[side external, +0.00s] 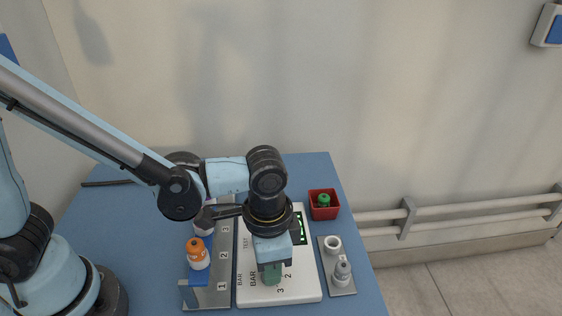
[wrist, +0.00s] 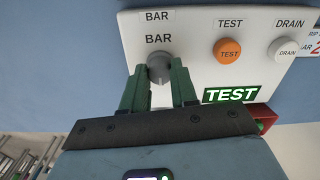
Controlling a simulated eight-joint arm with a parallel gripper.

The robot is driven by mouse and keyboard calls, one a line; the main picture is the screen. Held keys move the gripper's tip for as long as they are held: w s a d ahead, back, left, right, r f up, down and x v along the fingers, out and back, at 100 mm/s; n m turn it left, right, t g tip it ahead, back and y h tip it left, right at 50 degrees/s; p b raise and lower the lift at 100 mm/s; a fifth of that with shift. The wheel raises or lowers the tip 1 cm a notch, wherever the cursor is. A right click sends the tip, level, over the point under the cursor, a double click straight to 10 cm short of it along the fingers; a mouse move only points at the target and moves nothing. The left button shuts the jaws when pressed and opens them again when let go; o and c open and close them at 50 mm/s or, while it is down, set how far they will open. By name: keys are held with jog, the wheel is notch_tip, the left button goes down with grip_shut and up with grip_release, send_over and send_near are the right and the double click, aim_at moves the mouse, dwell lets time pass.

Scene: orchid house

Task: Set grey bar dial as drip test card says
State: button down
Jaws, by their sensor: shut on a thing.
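The white panel (side external: 300,291) lies on the blue table, with BAR labels and the numbers 2 and 3 around its dial. My gripper (side external: 271,275) is over the dial and hides it in the side view. In the wrist view the grey bar dial (wrist: 158,66) sits between the green fingertips of my gripper (wrist: 160,80), which are shut on it. Its pointer setting cannot be read clearly. The drip test card (wrist: 313,43) shows at the right edge, cut off; "AR" and what looks like a red 2 are visible.
The panel also has an orange TEST button (wrist: 228,50), a white DRAIN button (wrist: 287,48) and a lit green TEST display (wrist: 231,95). A numbered grey rack (side external: 222,290) with an orange-capped bottle (side external: 198,254) is left. A red bin (side external: 323,212) and grey plate (side external: 343,289) are right.

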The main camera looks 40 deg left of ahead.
jog(key=c, duration=0.9)
grip_release()
notch_tip(320, 180, up, 12)
jog(key=shift+r, duration=0.1)
jog(key=shift+f, duration=6.1)
